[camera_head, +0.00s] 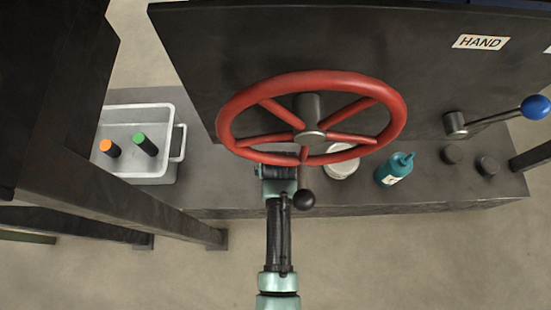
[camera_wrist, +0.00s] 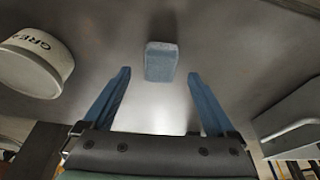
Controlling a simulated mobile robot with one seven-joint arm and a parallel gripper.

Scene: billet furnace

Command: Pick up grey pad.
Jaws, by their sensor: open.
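The grey pad (camera_wrist: 161,61) is a small blue-grey block with a rough surface. It lies on the dark metal bench top in the wrist view, just beyond the fingertips and roughly centred between them. My gripper (camera_wrist: 159,75) is open and empty, with one blue finger to each side and clear of the pad. In the head view my gripper (camera_head: 276,172) is low over the bench under the front rim of the red handwheel. I cannot make out the pad in the head view.
The red handwheel (camera_head: 387,97) overhangs my gripper. A white tin (camera_head: 343,171) and a teal bottle (camera_head: 389,175) stand to its right. A grey tray (camera_head: 175,143) with an orange-topped and a green-topped cylinder is at left. A blue-knobbed lever (camera_head: 487,118) projects at right.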

